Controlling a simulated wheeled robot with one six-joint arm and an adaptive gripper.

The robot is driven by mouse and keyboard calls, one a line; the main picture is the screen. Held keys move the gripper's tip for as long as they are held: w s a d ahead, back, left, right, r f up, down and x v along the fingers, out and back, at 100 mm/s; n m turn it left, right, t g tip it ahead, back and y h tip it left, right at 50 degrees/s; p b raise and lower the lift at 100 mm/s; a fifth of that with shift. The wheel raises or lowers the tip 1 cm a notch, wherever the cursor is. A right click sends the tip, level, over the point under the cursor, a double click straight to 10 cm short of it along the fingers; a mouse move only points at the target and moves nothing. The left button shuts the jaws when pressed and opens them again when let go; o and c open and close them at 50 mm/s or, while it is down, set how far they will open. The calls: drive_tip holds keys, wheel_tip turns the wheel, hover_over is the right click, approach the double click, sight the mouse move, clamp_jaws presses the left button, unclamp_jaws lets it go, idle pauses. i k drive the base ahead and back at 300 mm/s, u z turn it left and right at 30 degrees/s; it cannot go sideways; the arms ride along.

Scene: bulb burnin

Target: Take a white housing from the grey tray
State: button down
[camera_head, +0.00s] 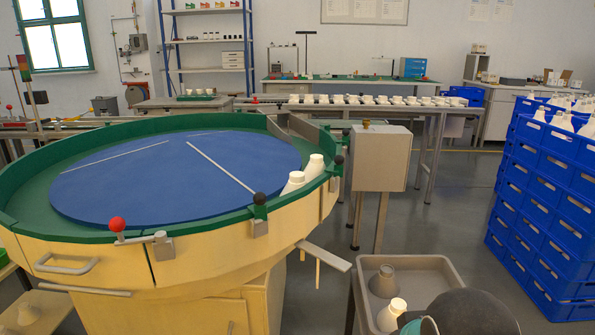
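The grey tray (447,270) stands at the lower right, partly cut off by the frame and hidden by a dark rounded part of my arm. A white housing (391,314) is in the tray near its left front, upright with its neck up; its right side is close to or behind the arm part in the picture. A greyer, flared housing (384,281) is just behind it in the tray. Only the dark arm part and a teal edge show at the bottom; my gripper's fingers are not in view.
A big round table with a green rim (110,238) and blue disc (150,185) fills the left. A grey box on posts (380,160) stands behind the tray. Stacked blue crates (545,190) are at right.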

sight(386, 321)
drive_tip(key=z, duration=3.6)
drive_tip(key=k, duration=1.7)
drive_tip(key=u, duration=2.2)
